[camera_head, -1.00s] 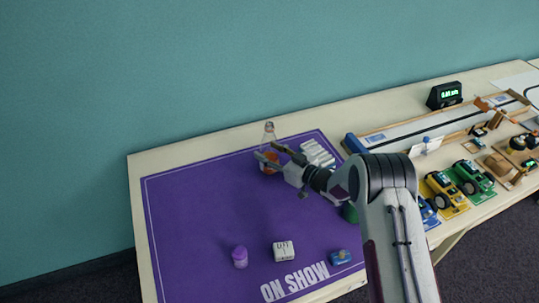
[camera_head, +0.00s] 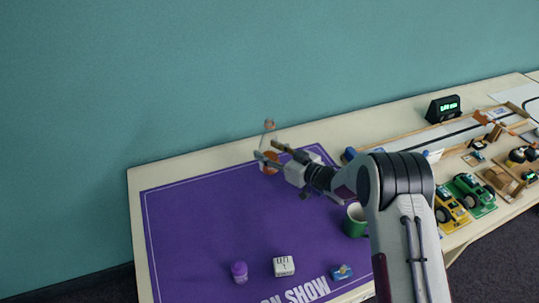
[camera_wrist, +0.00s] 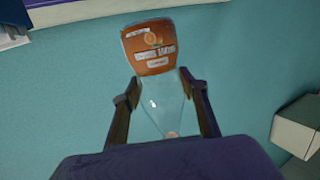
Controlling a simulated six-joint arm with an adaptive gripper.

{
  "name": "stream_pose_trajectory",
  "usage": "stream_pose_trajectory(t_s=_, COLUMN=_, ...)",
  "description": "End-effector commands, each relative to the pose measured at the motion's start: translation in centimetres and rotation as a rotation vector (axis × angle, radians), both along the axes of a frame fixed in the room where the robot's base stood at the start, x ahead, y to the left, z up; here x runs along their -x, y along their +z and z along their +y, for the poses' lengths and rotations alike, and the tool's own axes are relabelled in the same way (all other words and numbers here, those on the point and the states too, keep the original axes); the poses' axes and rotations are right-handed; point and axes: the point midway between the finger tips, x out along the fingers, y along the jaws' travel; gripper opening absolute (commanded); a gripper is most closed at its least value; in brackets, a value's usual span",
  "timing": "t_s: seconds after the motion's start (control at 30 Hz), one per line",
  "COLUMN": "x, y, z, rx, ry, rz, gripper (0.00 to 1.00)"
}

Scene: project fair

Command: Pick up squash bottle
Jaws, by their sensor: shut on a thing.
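The squash bottle (camera_head: 270,167) is clear above, with an orange lower part. My gripper (camera_head: 268,152) is shut on it at the back of the purple mat. In the wrist view the bottle (camera_wrist: 165,102) lies between my two fingers (camera_wrist: 160,92), with its orange part (camera_wrist: 150,50) and white label strips beyond the fingertips. The teal wall shows around it there, and no surface touches its orange end. It appears held clear of the table. In the head view it leans slightly, and my fingers partly cover it.
The purple mat (camera_head: 205,235) holds a purple bottle (camera_head: 239,272), a white block (camera_head: 284,266), a small blue item (camera_head: 342,272) and a green mug (camera_head: 354,220) beside my arm. Model cars (camera_head: 470,194) and a track (camera_head: 440,137) stand right. The teal wall is close behind.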

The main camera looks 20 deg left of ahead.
Motion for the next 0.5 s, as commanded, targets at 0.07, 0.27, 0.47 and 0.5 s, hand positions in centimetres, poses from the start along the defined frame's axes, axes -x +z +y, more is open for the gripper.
stream_pose_trajectory(t_s=0.07, x=-0.01, y=0.35, z=0.01, rx=-0.001, ry=0.000, rz=-0.001, gripper=0.17)
stream_pose_trajectory(t_s=0.27, x=-0.01, y=0.82, z=0.01, rx=-0.001, ry=0.000, rz=-0.002, gripper=0.17)
stream_pose_trajectory(t_s=0.47, x=-0.02, y=0.98, z=0.01, rx=-0.001, ry=0.000, rz=-0.002, gripper=0.17)
stream_pose_trajectory(t_s=0.5, x=-0.01, y=0.98, z=0.00, rx=-0.001, ry=0.000, rz=-0.002, gripper=0.17)
